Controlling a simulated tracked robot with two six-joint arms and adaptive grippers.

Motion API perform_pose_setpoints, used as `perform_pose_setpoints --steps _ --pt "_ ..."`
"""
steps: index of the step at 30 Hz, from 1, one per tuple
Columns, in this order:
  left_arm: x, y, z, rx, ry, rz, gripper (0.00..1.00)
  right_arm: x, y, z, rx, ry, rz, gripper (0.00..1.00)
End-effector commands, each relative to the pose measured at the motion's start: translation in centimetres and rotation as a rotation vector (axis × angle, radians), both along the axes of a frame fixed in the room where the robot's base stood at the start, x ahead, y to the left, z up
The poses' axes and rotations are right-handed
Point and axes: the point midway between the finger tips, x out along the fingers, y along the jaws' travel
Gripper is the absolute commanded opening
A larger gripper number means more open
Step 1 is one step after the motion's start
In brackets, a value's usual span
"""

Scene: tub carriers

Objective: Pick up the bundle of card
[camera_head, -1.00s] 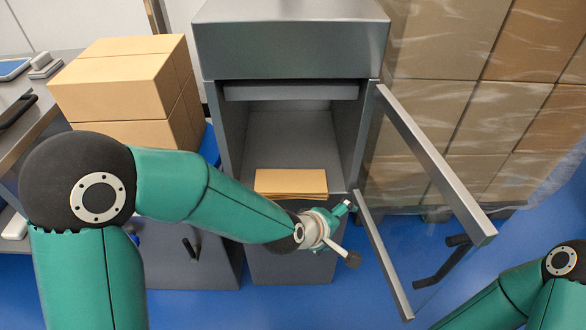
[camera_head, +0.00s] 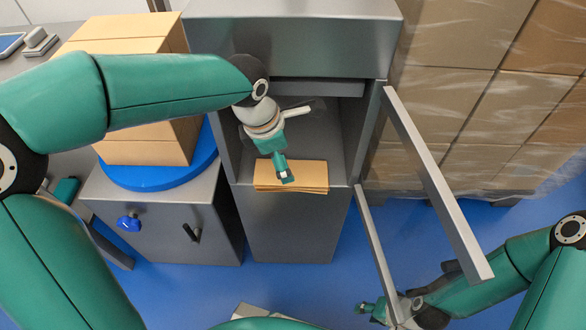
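The bundle of card (camera_head: 312,178) is a flat tan stack at the front edge of the grey cabinet's open compartment (camera_head: 345,110). My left gripper (camera_head: 300,140) is in the compartment mouth, above the card in the picture. Its fingers are spread, with nothing between them. One teal fingertip overlaps the card's left part; whether it touches cannot be told. My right gripper (camera_head: 372,308) is low in the view beside the lower end of the open cabinet door (camera_head: 435,190). Its far finger is hidden, so its opening cannot be told.
Wrapped cartons (camera_head: 460,100) stand at the right. Tan boxes (camera_head: 150,150) sit on a blue round top (camera_head: 165,178) at the left. Blue floor shows below.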

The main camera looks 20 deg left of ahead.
Motion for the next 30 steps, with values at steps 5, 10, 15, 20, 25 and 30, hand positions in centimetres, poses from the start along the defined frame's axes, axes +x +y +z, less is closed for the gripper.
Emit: perform_pose_setpoints --steps 5,10,15,20,25,30 --pt "0.6 -0.4 -2.5 -0.001 0.002 -0.001 1.00 0.0 0.0 -0.9 0.000 0.000 0.000 0.40" --pt "0.8 -0.5 -3.4 0.000 0.001 -0.002 1.00 0.0 0.0 -1.2 0.000 0.000 0.000 0.40" --pt "1.3 -0.9 -5.8 0.000 0.003 -0.003 1.00 0.0 0.0 -2.0 0.000 0.000 0.000 0.40" --pt "1.9 -1.2 -7.9 -0.001 0.001 -0.004 1.00 0.0 0.0 -2.7 0.000 0.000 0.000 0.40" --pt "2.2 -1.4 -8.6 -0.001 -0.001 -0.004 1.00 0.0 0.0 -2.8 0.000 0.000 0.000 0.40" --pt "2.2 -1.4 -8.5 -0.001 -0.001 -0.004 1.00 0.0 0.0 -2.8 0.000 0.000 0.000 0.40"
